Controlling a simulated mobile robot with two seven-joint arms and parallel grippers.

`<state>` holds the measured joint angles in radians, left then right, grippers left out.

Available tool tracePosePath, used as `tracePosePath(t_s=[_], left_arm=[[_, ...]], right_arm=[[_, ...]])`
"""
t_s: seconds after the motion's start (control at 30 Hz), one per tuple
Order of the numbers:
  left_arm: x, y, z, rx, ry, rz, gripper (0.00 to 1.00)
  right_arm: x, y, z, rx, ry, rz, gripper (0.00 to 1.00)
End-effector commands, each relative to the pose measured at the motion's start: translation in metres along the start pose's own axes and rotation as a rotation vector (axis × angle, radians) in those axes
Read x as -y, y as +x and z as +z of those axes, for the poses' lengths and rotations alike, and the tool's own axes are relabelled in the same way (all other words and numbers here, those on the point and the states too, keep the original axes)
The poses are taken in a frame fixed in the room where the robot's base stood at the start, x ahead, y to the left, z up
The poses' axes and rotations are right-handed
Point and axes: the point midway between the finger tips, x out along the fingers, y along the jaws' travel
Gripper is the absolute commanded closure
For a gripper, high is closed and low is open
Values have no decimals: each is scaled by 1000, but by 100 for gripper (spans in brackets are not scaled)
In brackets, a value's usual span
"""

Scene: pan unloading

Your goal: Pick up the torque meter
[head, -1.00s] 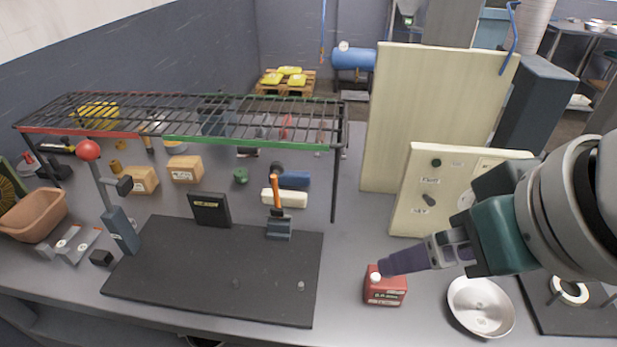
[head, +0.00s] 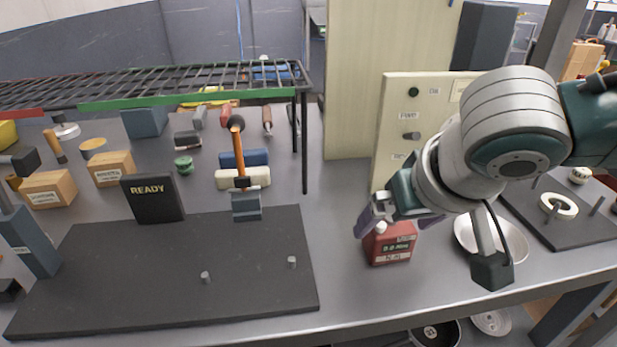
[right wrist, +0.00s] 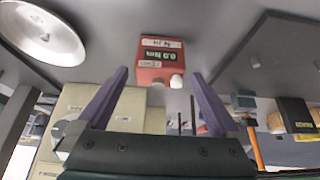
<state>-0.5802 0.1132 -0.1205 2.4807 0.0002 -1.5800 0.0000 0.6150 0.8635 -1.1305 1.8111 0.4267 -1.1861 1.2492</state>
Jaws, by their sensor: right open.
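The torque meter is a small red box (head: 392,246) with a white knob and a dark display, standing on the grey bench near its front edge. It also shows in the right wrist view (right wrist: 155,72), upside down, with the display reading 0.0 Nm. My right gripper (head: 402,222) is open, its purple fingers spread to either side of the meter's upper part in the head view. In the right wrist view the meter lies between and just beyond the fingertips (right wrist: 160,82), with gaps on both sides. The wrist hides part of the scene behind. My left gripper is out of view.
A metal pan (head: 462,236) stands right of the meter, partly behind my arm. A cream panel with knobs (head: 392,130) rises behind it. A black mat (head: 150,285) with small pegs lies to the left. A wire rack (head: 200,92) spans the back left.

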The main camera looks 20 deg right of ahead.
Motion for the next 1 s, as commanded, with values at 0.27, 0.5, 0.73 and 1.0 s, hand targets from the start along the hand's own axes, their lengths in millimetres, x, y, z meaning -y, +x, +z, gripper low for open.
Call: tracePosePath(t_s=[0.27, 0.5, 0.73, 1.0], left_arm=[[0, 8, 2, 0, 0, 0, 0], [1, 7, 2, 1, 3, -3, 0], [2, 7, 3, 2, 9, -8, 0], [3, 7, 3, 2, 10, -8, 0]], right_arm=[[-2, 35, 2, -1, -1, 0, 0], [-2, 35, 2, -1, -1, 0, 1], [-2, 35, 2, -1, -1, 0, 27], [-2, 35, 2, -1, -1, 0, 57]])
